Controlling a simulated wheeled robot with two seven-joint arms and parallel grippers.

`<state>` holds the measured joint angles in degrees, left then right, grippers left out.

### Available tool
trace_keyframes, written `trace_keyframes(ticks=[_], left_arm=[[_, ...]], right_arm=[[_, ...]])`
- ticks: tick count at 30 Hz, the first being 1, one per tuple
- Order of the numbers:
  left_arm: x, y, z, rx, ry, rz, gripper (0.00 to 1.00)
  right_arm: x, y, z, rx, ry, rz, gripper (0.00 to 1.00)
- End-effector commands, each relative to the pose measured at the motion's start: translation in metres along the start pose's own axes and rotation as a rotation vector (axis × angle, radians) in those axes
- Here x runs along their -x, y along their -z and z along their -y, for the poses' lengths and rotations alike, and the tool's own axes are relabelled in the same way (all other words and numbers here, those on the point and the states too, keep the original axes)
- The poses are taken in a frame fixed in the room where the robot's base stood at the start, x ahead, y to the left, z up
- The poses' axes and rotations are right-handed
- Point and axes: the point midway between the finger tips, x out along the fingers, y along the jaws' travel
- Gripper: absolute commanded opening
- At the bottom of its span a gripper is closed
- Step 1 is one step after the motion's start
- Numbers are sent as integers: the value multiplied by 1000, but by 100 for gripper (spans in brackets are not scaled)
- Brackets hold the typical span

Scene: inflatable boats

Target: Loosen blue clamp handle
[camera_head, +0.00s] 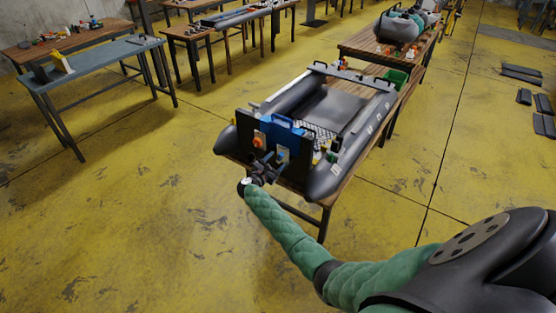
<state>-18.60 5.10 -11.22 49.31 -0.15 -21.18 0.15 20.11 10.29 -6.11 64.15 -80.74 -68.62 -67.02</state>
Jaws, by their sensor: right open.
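A dark grey inflatable boat (350,105) lies on a wooden table, its stern facing me. A black and blue clamp assembly (268,128) sits on its stern board, with an orange part at its left. A small blue piece (283,154) shows low on the stern, at the right of my gripper; I cannot tell for sure that it is the clamp handle. My right gripper (264,163), black at the end of the green-sleeved arm, is open in front of the stern. Its fingers overlap the dark stern, so contact is unclear. My left gripper is out of view.
The boat's wooden table (310,196) runs away from me. A green bin (397,77) stands behind the boat. A blue-grey table (95,62) and other workbenches stand at the left and back. The yellow floor at the left is clear.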

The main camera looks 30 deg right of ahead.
Motion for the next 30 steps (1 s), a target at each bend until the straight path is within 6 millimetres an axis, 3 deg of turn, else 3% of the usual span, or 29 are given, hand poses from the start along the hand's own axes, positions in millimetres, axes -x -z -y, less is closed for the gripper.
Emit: trace_keyframes(ticks=[18,30], left_arm=[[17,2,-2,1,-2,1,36],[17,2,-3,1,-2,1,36]], right_arm=[[60,0,0,1,0,-2,58],[63,0,0,1,0,-1,58]])
